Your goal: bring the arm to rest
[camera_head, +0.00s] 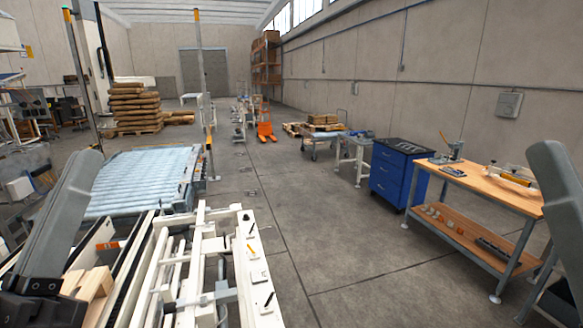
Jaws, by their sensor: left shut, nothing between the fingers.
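My left arm comes in at the left edge as a grey link slanting down to a dark end. My left gripper (42,290) is at that dark end, low at the left, beside pale wooden blocks (94,287). It is shut and holds nothing; its fingertips are hard to make out. A grey link of my right arm stands at the right edge, and its gripper is not in view.
A white machine frame (248,235) fills the lower middle, with a roller conveyor (140,180) behind it. At the right are a wooden workbench (478,180) and a blue drawer cabinet (393,180). Open floor (340,245) lies between. An orange pallet truck (265,130) stands far back.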

